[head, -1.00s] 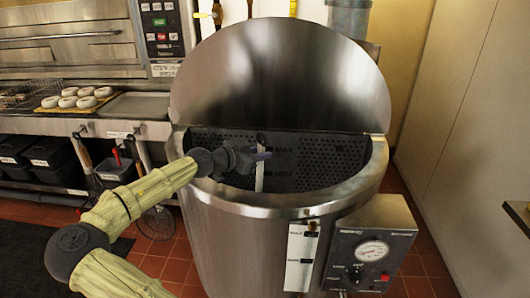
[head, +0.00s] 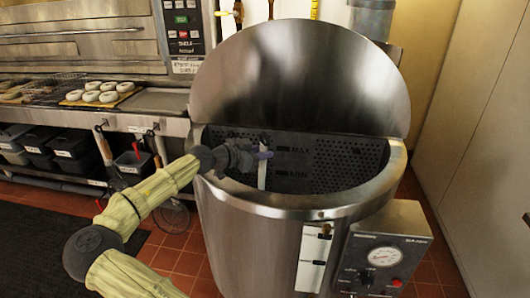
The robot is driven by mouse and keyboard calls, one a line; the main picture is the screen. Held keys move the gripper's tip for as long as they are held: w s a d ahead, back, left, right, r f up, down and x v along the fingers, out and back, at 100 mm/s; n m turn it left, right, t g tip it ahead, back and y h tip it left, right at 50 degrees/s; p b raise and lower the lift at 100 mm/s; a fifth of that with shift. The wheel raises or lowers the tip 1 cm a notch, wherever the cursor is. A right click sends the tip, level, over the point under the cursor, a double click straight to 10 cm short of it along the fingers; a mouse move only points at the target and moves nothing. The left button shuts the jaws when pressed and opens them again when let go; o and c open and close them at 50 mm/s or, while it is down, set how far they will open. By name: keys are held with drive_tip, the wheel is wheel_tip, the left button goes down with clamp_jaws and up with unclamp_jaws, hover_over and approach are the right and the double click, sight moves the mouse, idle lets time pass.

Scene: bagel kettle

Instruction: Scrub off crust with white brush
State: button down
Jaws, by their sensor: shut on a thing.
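My gripper (head: 258,156) is inside the mouth of the large steel kettle (head: 255,245), at the left of the opening, and is shut on a narrow white upright piece (head: 262,176). This looks like the white brush, hanging down in front of the perforated back wall (head: 330,165). Its lower end and any bristles cannot be made out. MAX and MIN marks (head: 298,150) show on that wall to the right of the gripper. I cannot make out the crust, and the kettle's floor is hidden by the front rim.
The kettle's round lid (head: 300,75) stands raised behind. A control box with a dial (head: 385,257) juts from the front right. A counter with bagels on a board (head: 100,94) and a tray (head: 155,102) is at the left. Pale cabinets (head: 480,140) close off the right side.

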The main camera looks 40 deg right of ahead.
drive_tip(key=shift+w+a+f, duration=0.1)
drive_tip(key=shift+w+a, duration=0.4)
drive_tip(key=shift+w, duration=0.05)
wheel_tip(320, 180, up, 20)
drive_tip(key=p, duration=1.2)
drive_tip(key=shift+p, duration=0.35)
drive_tip(key=s+a+r+p, duration=0.1)
drive_tip(key=a+r+p, duration=0.1)
drive_tip(key=r+p, duration=0.5)
drive_tip(key=s+a+r+p, duration=0.1)
drive_tip(key=r+p, duration=0.7)
drive_tip(key=r, duration=1.1)
drive_tip(key=shift+s+a, duration=0.35)
drive_tip(key=shift+s, duration=0.25)
